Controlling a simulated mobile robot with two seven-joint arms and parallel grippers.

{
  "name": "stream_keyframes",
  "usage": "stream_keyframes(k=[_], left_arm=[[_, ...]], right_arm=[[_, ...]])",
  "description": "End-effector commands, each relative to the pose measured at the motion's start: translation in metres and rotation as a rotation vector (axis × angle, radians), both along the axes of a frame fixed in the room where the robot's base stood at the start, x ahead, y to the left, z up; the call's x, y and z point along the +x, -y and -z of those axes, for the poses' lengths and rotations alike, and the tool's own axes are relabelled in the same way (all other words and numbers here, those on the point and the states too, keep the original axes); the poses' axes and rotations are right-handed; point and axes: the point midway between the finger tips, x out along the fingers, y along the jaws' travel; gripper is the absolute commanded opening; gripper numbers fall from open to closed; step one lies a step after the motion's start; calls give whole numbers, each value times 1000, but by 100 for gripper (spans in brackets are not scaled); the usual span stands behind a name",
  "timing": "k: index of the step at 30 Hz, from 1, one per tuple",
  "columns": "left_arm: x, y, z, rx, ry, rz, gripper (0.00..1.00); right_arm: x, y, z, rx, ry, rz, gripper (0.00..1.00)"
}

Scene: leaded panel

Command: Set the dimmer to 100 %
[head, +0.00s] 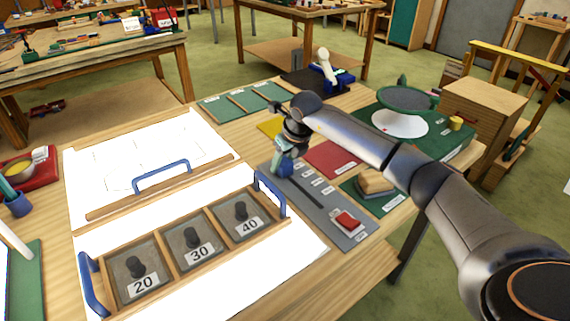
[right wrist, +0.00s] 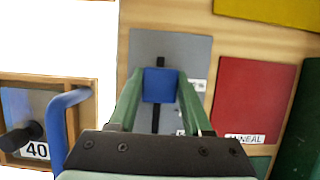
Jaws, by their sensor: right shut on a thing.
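The dimmer is a grey panel (head: 325,208) with a dark straight slot (head: 307,190) and several small white labels along it. Its blue slider knob (head: 284,171) sits near the far end of the slot. My right gripper (head: 286,160) is shut on this knob. In the right wrist view the blue knob (right wrist: 160,85) is between my green fingers (right wrist: 160,97), with a short piece of slot showing beyond it. The label figures are too small or too hidden to read. My left gripper is not in view.
A red switch (head: 347,220) is at the panel's near end. A tray (head: 190,245) with blue handles and compartments marked 20, 30 and 40 stands just left, on a bright white surface. A red mat (head: 330,160) lies right of the panel, a yellow one (head: 270,127) beyond it.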

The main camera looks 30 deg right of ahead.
Motion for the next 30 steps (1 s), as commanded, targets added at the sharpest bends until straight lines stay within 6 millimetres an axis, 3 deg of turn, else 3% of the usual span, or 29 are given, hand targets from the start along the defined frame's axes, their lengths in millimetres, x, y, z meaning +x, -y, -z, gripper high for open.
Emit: stream_keyframes(k=[5,6,13,23,30], left_arm=[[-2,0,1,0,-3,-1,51],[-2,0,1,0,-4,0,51],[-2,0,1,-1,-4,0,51],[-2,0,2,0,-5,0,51],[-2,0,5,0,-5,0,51]], right_arm=[[4,0,-4,1,19,0,0],[4,0,-4,1,19,0,54],[3,0,-3,0,13,0,80],[1,0,-6,1,12,0,80],[-14,2,-43,0,15,-1,80]])
